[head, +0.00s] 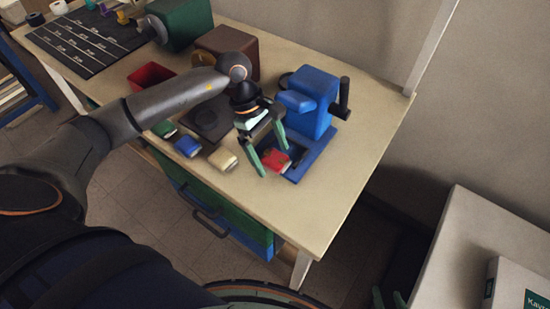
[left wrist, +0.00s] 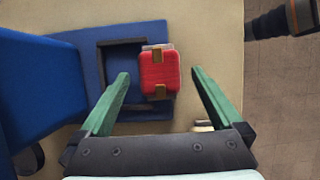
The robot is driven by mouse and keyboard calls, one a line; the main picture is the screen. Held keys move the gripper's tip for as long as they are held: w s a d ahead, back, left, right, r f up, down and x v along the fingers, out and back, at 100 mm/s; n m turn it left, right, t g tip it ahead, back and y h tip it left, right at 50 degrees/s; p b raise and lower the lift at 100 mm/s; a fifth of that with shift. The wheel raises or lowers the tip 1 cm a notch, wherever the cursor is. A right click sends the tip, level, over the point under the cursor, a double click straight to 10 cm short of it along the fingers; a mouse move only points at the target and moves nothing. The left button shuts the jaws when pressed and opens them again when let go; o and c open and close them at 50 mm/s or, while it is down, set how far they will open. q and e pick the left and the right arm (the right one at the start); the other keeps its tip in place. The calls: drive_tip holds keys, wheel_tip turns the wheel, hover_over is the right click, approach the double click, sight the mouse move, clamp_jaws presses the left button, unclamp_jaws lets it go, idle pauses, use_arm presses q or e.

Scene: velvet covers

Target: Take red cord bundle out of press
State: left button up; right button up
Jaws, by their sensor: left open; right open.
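The red cord bundle (head: 277,161) lies on the base of the blue press (head: 311,101), by the dark square recess. In the left wrist view the red bundle (left wrist: 158,72), with tan bands, overlaps the right side of that recess on the blue base (left wrist: 90,45). My left gripper (head: 274,160) is open above the press base, its green fingers on either side of the bundle. In the left wrist view a gap shows between each finger and the bundle. My right gripper (head: 389,300) shows only as greenish fingertips at the bottom edge, low beside the table.
Green, blue and cream bundles (head: 222,158) stand in a row left of the press. A red bin (head: 151,76), brown box (head: 228,48) and green machine (head: 182,22) stand further back. The press handle (head: 344,98) sticks out right. The table's right front is clear.

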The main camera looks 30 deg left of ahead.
use_arm(q)
drive_tip(key=c, duration=1.4)
